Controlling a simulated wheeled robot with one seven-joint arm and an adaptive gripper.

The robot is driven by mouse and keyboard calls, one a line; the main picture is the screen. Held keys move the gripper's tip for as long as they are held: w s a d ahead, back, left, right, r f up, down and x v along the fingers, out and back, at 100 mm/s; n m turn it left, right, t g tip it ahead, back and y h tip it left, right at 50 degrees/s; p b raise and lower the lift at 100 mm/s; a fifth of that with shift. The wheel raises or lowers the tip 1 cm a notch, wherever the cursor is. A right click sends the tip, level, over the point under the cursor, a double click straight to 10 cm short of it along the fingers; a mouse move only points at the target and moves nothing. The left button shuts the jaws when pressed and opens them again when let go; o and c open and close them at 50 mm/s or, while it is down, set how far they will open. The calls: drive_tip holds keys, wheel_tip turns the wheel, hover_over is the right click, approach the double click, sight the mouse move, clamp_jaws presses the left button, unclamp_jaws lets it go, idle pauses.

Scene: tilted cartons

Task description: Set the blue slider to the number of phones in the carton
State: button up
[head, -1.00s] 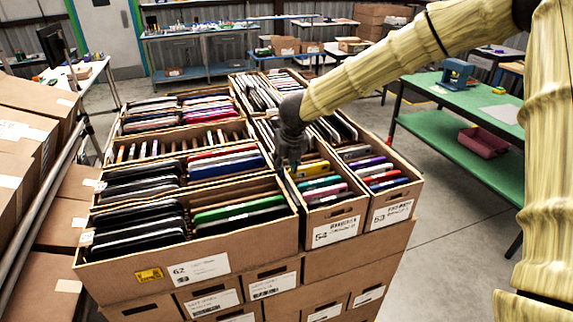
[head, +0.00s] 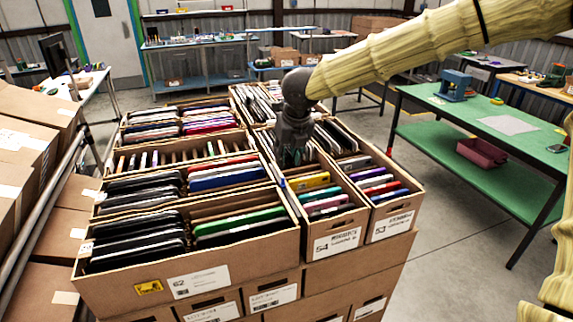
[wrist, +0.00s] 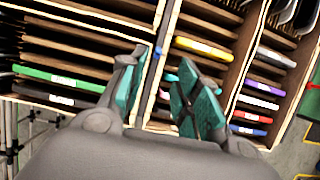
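A small blue piece, likely the blue slider (wrist: 158,52), sits on a carton rim in the wrist view, close to my left finger. In the head view a blue spot (head: 282,183) shows on the left rim of carton 54 (head: 335,243). That carton holds several slabs like phones, including a yellow one (head: 313,180) and a pink one (head: 328,202); its far part is hidden by my gripper. My gripper (head: 291,162) points down over it.
Carton 53 (head: 391,224) stands to the right and the wide carton 62 (head: 196,280) to the left, both with upright slabs. More filled cartons lie behind. A green table (head: 480,118) stands at the right, with open floor between it and the cartons.

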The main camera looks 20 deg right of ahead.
drive_tip(key=shift+v, duration=0.85)
drive_tip(key=shift+w, duration=0.1)
